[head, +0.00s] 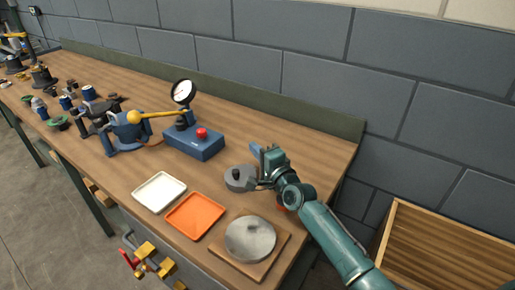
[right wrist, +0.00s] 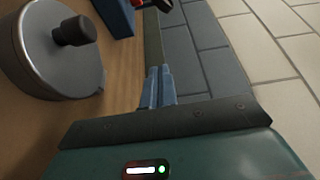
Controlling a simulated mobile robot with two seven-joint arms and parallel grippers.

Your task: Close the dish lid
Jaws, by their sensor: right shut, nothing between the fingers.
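A round grey metal piece with a black knob on top (head: 238,180) sits on the bench just left of my right gripper. It also shows large at the upper left of the right wrist view (right wrist: 62,72). I cannot tell whether it is a lid alone or a lid on a body. A round, pale grey dish-like piece (head: 250,239) rests on a wooden board near the bench's front edge. My right gripper (head: 255,149) is shut and empty, beside the knobbed piece and apart from it. Its blue fingertips (right wrist: 158,88) are together. My left gripper is out of view.
A white tray (head: 159,192) and an orange tray (head: 195,215) lie left of the board. The bench's right end is clear. A wooden crate (head: 440,245) stands at the right.

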